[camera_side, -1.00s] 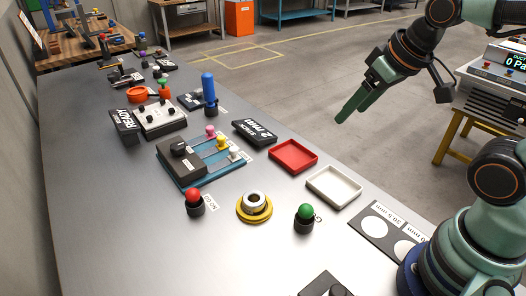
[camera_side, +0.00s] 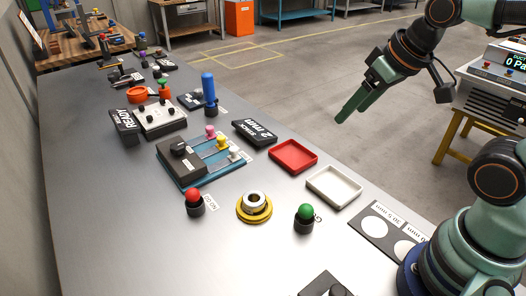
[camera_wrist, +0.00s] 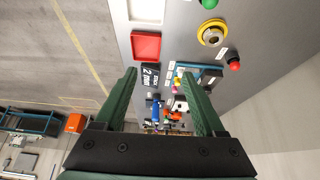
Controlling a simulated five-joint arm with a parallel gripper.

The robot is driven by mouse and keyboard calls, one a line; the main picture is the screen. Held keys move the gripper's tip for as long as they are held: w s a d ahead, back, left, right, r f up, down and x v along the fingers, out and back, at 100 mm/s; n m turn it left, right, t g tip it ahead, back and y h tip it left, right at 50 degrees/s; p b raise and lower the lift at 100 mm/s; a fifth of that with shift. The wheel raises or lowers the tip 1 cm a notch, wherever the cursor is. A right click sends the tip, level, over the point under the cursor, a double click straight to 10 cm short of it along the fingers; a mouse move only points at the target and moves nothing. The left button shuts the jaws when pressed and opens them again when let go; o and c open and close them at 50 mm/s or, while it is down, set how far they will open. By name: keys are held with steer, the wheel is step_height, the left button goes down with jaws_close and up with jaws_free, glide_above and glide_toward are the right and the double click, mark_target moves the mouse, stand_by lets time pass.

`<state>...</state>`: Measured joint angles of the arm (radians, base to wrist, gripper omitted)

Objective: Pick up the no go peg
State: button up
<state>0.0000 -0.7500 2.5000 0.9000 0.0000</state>
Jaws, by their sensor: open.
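The no go peg appears to be the red-topped peg (camera_side: 194,197), upright in a dark holder on the grey table with a small label beside it that is hard to read. It also shows in the wrist view (camera_wrist: 234,64), right of the fingers. A similar green-topped peg (camera_side: 305,212) stands to its right, also with a label. My gripper (camera_side: 347,116) is open and empty, high beyond the table's right edge and well apart from both pegs. In the wrist view its two green fingers (camera_wrist: 160,75) are spread with nothing held between them.
A yellow ring with a metal collar (camera_side: 254,207) stands between the two pegs. A red tray (camera_side: 293,155) and a white tray (camera_side: 334,186) lie near the right edge. A blue fixture with coloured knobs (camera_side: 205,165) stands behind the red-topped peg. The table's front left is clear.

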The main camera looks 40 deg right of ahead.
steer(key=shift+o, duration=0.4)
steer(key=shift+w, duration=0.1)
steer(key=n+t+y, duration=0.5)
steer(key=n+y, duration=0.1)
steer(key=n, duration=0.3)
glide_toward(196, 193)
steer(key=x, duration=0.6)
steer(key=shift+w+a, duration=0.1)
steer(key=shift+w, duration=0.2)
steer(key=shift+x, duration=2.55)
steer(key=shift+s+f, duration=0.1)
